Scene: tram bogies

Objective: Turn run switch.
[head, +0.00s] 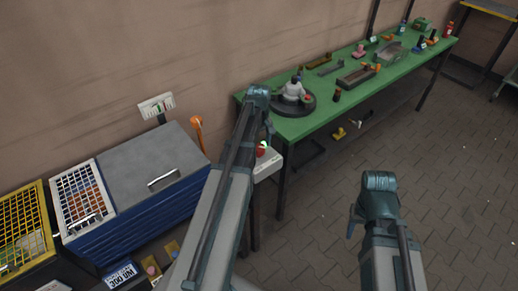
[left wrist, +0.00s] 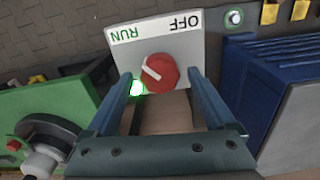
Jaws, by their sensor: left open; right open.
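The run switch is a red round knob (left wrist: 160,72) with a white pointer, on a pale panel (left wrist: 185,47) marked RUN and OFF, upside down in the left wrist view. The pointer slants up-left, towards the RUN side. A green lamp (left wrist: 137,91) glows beside the knob. My left gripper (left wrist: 161,76) is open, with one finger on each side of the knob; I cannot tell whether they touch it. In the head view the switch box (head: 267,166) is partly hidden by my left arm, near my left gripper (head: 267,137). My right gripper (head: 355,220) is open, empty, over the floor.
A green bench (head: 330,113) with a round turntable (head: 292,106) and several parts stands right of the switch. A blue chest (head: 135,222) with a grey lid (head: 150,163) stands to the left. The paved floor (head: 440,150) at right is clear.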

